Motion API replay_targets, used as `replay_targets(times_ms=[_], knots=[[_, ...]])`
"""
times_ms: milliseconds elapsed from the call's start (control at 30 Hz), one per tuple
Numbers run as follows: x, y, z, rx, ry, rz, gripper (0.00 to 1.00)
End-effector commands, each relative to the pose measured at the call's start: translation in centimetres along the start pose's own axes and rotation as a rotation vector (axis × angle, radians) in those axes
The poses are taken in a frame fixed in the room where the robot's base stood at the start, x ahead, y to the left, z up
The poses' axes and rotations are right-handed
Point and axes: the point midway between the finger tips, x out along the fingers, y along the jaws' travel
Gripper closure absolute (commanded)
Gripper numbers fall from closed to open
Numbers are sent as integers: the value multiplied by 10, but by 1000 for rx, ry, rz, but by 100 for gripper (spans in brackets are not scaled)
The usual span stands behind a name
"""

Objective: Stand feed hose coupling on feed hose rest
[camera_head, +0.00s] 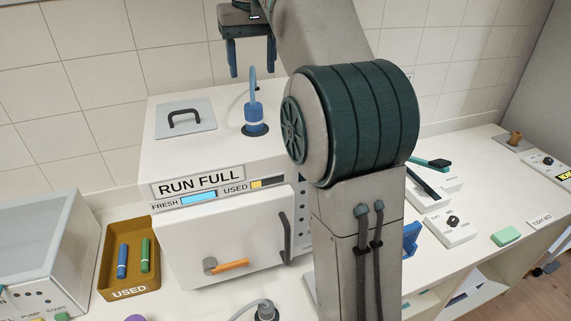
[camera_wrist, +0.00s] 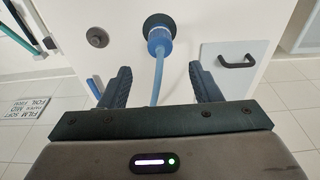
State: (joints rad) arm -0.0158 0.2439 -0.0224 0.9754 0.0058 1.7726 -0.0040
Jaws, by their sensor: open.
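A blue hose coupling (camera_head: 254,113) stands upright in a dark round seat (camera_head: 255,129) on top of the white machine. Its light blue hose (camera_head: 253,76) rises from it and bends over at the top. The wrist view shows the coupling (camera_wrist: 159,42), its seat (camera_wrist: 158,23) and the hose running between my fingers. My gripper (camera_head: 252,65) is open and empty above the coupling, apart from its body. A second, grey-blue coupling (camera_head: 266,311) with a grey hose shows at the bottom edge, partly cut off. No label tells which is the feed one, or marks the rest.
A lid with a dark handle (camera_head: 185,120) lies left of the coupling. The machine front (camera_head: 205,183) reads RUN FULL. A brown USED tray (camera_head: 130,285) holds a blue and a green cylinder. My arm hides part of the counter; several devices stand at right.

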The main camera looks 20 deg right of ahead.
Motion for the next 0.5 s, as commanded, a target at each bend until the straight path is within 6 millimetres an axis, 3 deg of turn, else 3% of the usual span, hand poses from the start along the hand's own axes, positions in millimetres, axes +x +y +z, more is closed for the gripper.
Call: replay_targets(times_ms=[233, 500], knots=[[7, 1, 25, 1, 26, -2, 43], [42, 0, 94, 0, 94, -5, 43]])
